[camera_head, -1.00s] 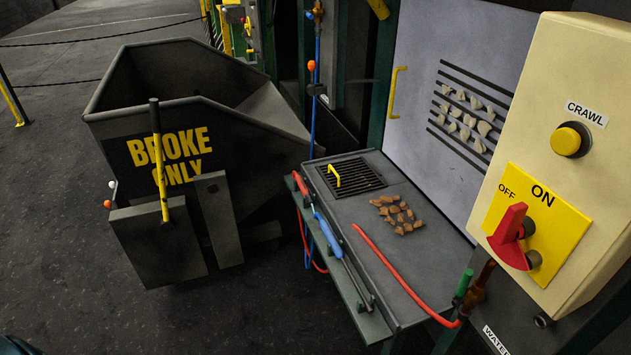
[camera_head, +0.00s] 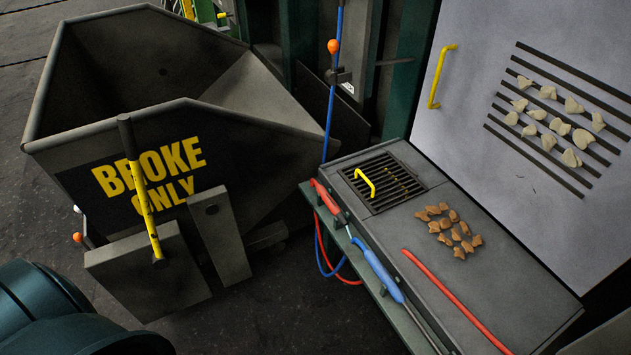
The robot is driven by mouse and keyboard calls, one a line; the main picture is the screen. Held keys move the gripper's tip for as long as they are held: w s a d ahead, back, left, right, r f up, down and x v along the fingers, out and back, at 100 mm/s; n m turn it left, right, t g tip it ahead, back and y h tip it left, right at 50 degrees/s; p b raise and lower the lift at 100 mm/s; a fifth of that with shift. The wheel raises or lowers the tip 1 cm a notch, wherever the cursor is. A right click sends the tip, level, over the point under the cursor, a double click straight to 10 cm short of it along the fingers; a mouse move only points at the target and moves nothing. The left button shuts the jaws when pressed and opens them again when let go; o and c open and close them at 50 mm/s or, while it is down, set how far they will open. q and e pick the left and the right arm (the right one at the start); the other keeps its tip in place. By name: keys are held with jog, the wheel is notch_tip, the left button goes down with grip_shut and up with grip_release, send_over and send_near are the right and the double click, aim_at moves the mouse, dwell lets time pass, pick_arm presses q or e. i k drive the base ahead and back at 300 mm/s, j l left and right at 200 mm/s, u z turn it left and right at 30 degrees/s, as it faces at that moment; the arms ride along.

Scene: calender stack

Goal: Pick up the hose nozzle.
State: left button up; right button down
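A tool with a blue grip (camera_head: 378,268) and a thin metal rod lies along the narrow green side shelf (camera_head: 372,287) in front of the bench. A red-handled piece (camera_head: 325,197) lies at the shelf's far left end. A red hose (camera_head: 450,296) lies across the bench top and runs out of the picture at the bottom. I cannot tell for sure which piece is the hose nozzle; the blue-gripped tool looks most like one. Neither gripper is in view. Part of my teal arm shows at the bottom left, well away from the shelf.
The grey bench top (camera_head: 395,222) holds a slotted grate with a yellow handle (camera_head: 365,183) and several brown chunks (camera_head: 452,232). A dark bin marked BROKE ONLY (camera_head: 60,150) stands left of the bench. A pale panel (camera_head: 480,75) rises behind it. Red and blue hoses hang below the shelf.

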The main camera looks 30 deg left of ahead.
aim_at(333, 206)
jog(key=i+j, duration=0.1)
jog(key=j, duration=0.25)
jog(key=i+j, duration=0.15)
jog(key=j, duration=0.2)
jog(key=i+j, duration=0.1)
jog(key=j, duration=0.25)
jog(key=i+j, duration=0.1)
jog(key=j, duration=0.25)
